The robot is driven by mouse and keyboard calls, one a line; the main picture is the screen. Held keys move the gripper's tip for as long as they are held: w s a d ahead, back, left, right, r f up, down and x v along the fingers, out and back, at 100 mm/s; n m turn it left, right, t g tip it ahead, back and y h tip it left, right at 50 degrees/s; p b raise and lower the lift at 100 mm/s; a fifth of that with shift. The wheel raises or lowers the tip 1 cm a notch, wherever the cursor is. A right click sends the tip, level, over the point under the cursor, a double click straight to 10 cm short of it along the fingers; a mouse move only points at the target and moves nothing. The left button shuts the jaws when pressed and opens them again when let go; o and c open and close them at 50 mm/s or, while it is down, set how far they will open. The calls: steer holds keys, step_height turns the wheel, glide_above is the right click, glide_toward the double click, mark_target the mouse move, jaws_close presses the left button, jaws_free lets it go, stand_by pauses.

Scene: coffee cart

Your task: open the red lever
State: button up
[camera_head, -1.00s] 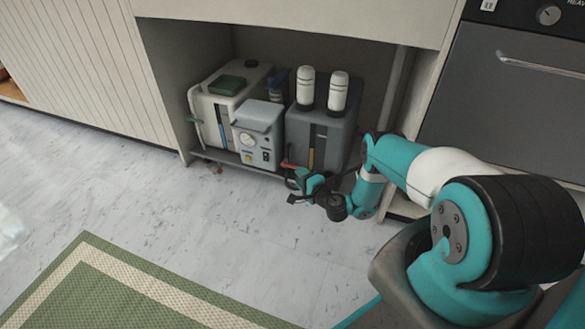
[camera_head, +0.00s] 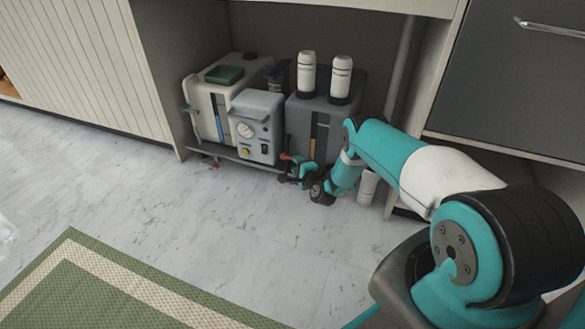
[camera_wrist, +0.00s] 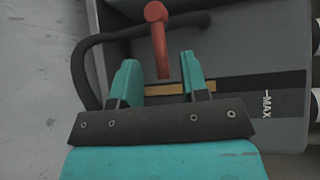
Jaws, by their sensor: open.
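The red lever (camera_wrist: 158,38) shows in the wrist view at the top middle, with a round knob end and a shaft pointing down between my fingers. My gripper (camera_wrist: 160,80) is open, its two teal fingers apart on either side of the lever's lower shaft, with no clear contact. In the head view the red lever (camera_head: 286,157) is a small red spot low on the front of the dark grey tank (camera_head: 303,130). My gripper (camera_head: 292,168) is right beside it there, partly hidden by my wrist.
A white tank (camera_head: 205,115) and a grey gauge box (camera_head: 256,125) stand left of the grey tank in the cabinet recess. A black hose (camera_wrist: 78,70) curves left of the lever. A white cylinder (camera_head: 368,187) stands right of my wrist. The floor in front is clear.

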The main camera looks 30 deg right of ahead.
steer(key=w, duration=0.1)
steer(key=w+b, duration=0.2)
steer(key=shift+w+d+f, duration=0.2)
steer(key=shift+w+f, duration=0.1)
steer(key=shift+f, duration=0.05)
steer(key=shift+w+r, duration=0.1)
steer(key=shift+w, duration=0.3)
jaws_close()
steer(key=shift+a, duration=0.1)
steer(key=shift+b, duration=0.3)
